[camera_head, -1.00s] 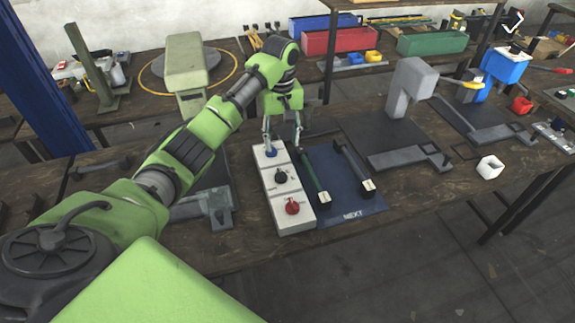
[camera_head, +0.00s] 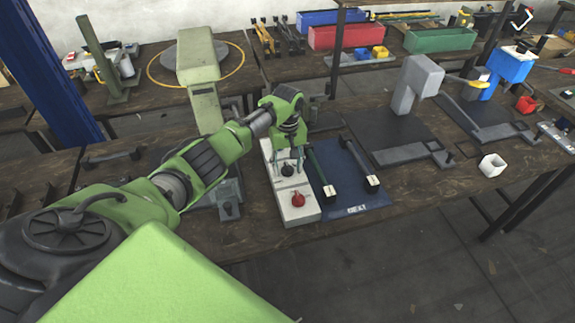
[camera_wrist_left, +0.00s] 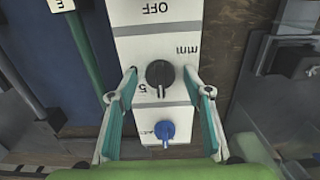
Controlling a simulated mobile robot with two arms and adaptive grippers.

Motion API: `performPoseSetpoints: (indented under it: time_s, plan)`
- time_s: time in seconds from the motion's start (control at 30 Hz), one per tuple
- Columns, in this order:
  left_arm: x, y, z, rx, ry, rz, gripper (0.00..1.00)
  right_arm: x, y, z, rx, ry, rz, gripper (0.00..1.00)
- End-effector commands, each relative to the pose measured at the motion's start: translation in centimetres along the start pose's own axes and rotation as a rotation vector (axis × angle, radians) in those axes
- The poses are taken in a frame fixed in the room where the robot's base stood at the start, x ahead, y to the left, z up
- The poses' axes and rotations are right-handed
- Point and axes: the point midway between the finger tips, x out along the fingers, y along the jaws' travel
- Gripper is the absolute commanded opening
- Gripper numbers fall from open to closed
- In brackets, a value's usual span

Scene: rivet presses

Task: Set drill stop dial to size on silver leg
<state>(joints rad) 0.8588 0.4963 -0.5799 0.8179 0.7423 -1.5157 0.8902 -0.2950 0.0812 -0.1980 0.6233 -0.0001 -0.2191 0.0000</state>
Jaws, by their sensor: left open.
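The white control panel (camera_head: 301,212) carries a red dial (camera_head: 298,200), a black dial (camera_head: 288,171) and a blue dial. The blue dial (camera_wrist_left: 164,132) shows in the left wrist view but is hidden by my gripper in the head view. My left gripper (camera_head: 289,162) points down over the panel, open. In the wrist view its fingers (camera_wrist_left: 160,78) stand either side of the black dial (camera_wrist_left: 160,74), with gaps. Its pointer is toward a "5" marking. A grey rod, apparently the silver leg (camera_head: 361,163), lies on the blue mat (camera_head: 345,200) beside a green rod (camera_head: 321,172); both have white end tags.
A grey press (camera_head: 412,90) on a dark plate and a blue press (camera_head: 505,72) stand right of the mat. A pale green machine (camera_head: 202,80) stands behind my left arm.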

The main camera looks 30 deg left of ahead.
Motion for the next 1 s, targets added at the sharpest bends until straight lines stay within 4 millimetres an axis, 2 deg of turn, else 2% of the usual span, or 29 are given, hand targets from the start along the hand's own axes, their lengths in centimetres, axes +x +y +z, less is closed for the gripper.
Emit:
performPoseSetpoints:
  time_s: [0.1, 0.23, 0.27, 0.67, 1.0]
  plan:
    - [0.0, 0.0, 0.0, 0.0, 0.0, 0.0, 0.46, 0.0, -0.1, 1.0, 0.0, -0.014, -0.001, 0.4]
    - [0.0, 0.0, 0.0, 0.0, 0.0, 0.0, 0.12, -0.1, -0.1, 1.3, 0.0, -0.019, -0.001, 0.4]
    - [0.0, 0.0, 0.0, 0.0, 0.0, 0.0, 0.07, -0.1, -0.1, 1.3, 0.0, -0.019, -0.001, 0.4]
    - [-0.1, 0.0, 0.0, 0.048, -0.001, 0.0, 0.07, -0.3, -0.1, 0.7, -0.002, -0.011, -0.001, 0.4]
    - [-0.2, 0.0, 0.1, 0.282, -0.001, 0.0, 0.07, -1.4, -0.1, 0.5, -0.003, -0.009, -0.002, 0.4]
